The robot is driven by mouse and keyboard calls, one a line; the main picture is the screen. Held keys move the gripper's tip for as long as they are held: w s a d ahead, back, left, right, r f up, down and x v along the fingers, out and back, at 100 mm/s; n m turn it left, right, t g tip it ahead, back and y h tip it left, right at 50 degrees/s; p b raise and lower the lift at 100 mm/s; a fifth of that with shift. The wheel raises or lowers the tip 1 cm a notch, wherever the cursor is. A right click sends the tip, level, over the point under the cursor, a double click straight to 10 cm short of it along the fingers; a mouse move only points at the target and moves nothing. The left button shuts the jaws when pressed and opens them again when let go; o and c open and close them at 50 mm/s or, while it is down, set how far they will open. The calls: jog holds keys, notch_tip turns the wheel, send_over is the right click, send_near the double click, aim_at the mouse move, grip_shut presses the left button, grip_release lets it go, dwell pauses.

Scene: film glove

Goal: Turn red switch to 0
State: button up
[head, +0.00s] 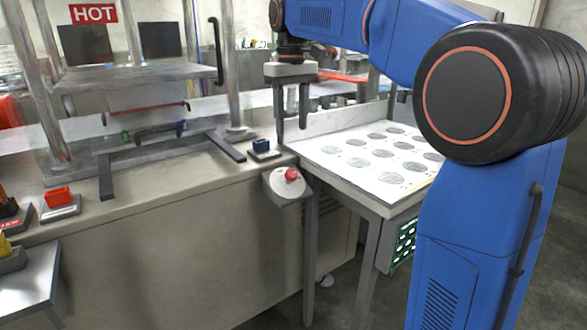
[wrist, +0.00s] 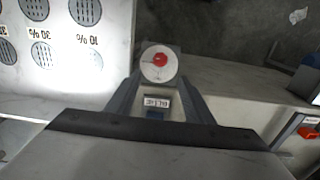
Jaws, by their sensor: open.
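The red switch (head: 57,197) is a red block on a grey base with a white label, on the bench top at the left in the head view. It also shows, partly cut off, at the right edge of the wrist view (wrist: 308,131). Its setting is too small to read. My gripper (head: 292,134) is open and empty, far to the right of the red switch, above the bench corner near the blue switch. In the wrist view its two fingers (wrist: 158,82) frame the blue switch from above, apart from it.
The blue switch (head: 262,148) stands at the bench's right end. A red round button (head: 291,174) sits on a grey box at the bench corner. A yellow switch (head: 5,248) is at far left. A dark metal frame (head: 165,152) lies between the red and blue switches.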

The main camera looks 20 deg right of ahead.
aim_at(292, 171)
notch_tip(292, 171, down, 14)
jog(key=shift+r, duration=0.1)
dwell(0.4)
jog(key=shift+c, duration=0.3)
jog(key=c, duration=1)
